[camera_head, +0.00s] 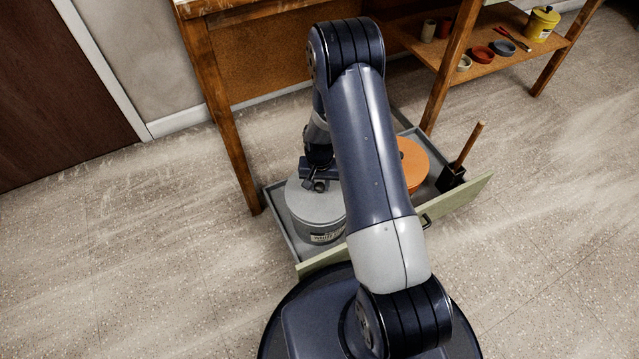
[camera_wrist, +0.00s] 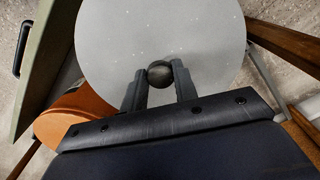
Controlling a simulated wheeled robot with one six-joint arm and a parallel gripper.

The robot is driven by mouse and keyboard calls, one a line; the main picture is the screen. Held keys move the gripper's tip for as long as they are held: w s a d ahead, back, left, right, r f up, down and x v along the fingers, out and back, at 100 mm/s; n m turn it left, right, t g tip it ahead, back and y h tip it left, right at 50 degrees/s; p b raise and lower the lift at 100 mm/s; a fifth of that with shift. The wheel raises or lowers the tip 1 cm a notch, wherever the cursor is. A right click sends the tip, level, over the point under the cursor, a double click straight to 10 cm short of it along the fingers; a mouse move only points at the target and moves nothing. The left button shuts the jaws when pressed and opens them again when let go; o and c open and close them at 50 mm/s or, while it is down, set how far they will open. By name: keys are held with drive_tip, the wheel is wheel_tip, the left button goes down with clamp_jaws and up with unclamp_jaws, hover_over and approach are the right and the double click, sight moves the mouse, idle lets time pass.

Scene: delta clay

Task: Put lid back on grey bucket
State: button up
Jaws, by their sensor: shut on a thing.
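The grey bucket (camera_head: 320,234) stands upright in the left part of an open drawer and has a label on its side. Its round grey lid (camera_head: 300,200) is level at the bucket's top; I cannot tell whether it touches the rim. My gripper (camera_head: 318,184) is above the lid, partly hidden behind my arm. In the wrist view, my gripper (camera_wrist: 158,80) is shut on the dark round knob (camera_wrist: 161,73) of the speckled grey lid (camera_wrist: 205,35). The lid hides the bucket's opening.
The pulled-out drawer (camera_head: 458,204) has a green front. An orange round container (camera_head: 413,165) and a black tool with a wooden handle (camera_head: 467,146) are in it, right of my arm. A wooden table leg (camera_head: 228,140) stands behind left. A low shelf (camera_head: 480,62) holds small pots and a yellow can (camera_head: 541,24).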

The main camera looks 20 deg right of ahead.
drive_tip(key=o, duration=1.6)
drive_tip(key=shift+r, duration=0.1)
drive_tip(key=shift+r+p, duration=2.25)
drive_tip(key=shift+r, duration=1.2)
drive_tip(key=shift+c, duration=0.5)
clamp_jaws()
